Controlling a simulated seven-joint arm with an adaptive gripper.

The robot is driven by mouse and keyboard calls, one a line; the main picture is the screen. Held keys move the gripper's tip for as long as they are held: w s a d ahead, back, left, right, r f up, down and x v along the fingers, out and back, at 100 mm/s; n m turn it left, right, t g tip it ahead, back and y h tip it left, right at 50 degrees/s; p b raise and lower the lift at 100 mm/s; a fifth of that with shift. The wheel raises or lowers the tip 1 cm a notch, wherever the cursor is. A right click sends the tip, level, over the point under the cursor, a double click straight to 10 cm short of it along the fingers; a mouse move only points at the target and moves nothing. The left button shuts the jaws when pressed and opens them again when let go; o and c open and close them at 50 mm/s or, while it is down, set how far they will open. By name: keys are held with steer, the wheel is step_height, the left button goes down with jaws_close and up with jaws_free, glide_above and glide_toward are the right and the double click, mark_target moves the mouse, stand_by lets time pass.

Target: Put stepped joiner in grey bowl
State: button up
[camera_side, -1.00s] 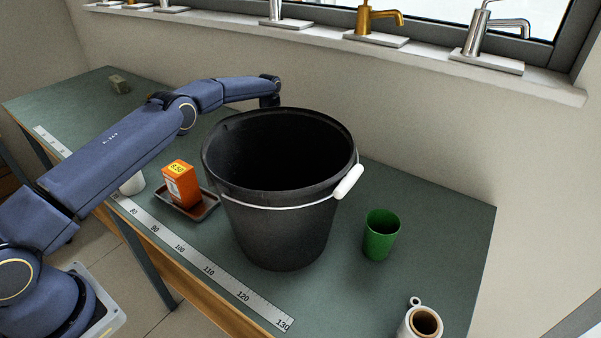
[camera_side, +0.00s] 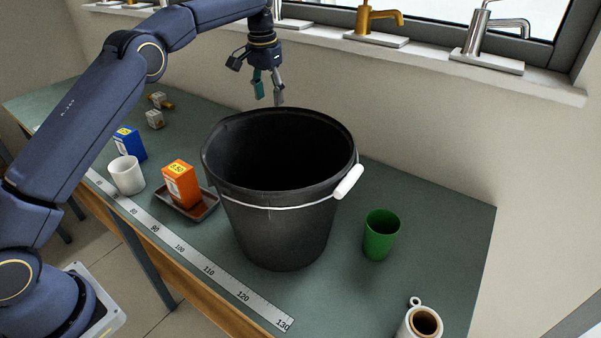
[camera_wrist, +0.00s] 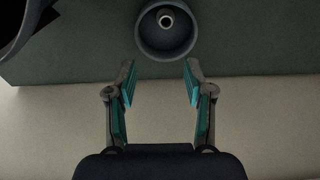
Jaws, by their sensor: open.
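My gripper (camera_side: 268,95) is open and empty, raised above and behind the rim of the black bucket, pointing down. In the wrist view its teal-padded fingers (camera_wrist: 159,76) are spread apart with nothing between them. The grey bowl (camera_wrist: 143,40) is at the top of the wrist view, beyond the fingertips. A small pale, round, hollow part, seemingly the stepped joiner (camera_wrist: 166,19), shows inside the bowl, end-on. In the side view the bowl and joiner are hidden behind the bucket.
The large black bucket (camera_side: 280,220) stands mid-bench. A green cup (camera_side: 381,236), orange box (camera_side: 180,184) on a brown tray (camera_side: 207,208), white mug (camera_side: 127,176), blue box (camera_side: 130,143) and small fittings (camera_side: 155,119) stand around it. Taps line the sill (camera_side: 430,57).

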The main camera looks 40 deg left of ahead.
steer(key=s+d+r+t, duration=0.1)
steer(key=s+d+r, duration=0.1)
steer(key=s+r, duration=0.65)
steer(key=s+d+r+t, duration=0.15)
steer(key=s+r, duration=0.35)
steer(key=s, duration=0.6)
steer(key=s+f+t, duration=0.1)
steer(key=s+f, duration=0.3)
steer(key=s, duration=0.5)
steer(key=s+d+f+t, duration=0.1)
steer(key=s+f, duration=0.3)
steer(key=s, duration=0.6)
steer(key=shift+s, duration=0.3)
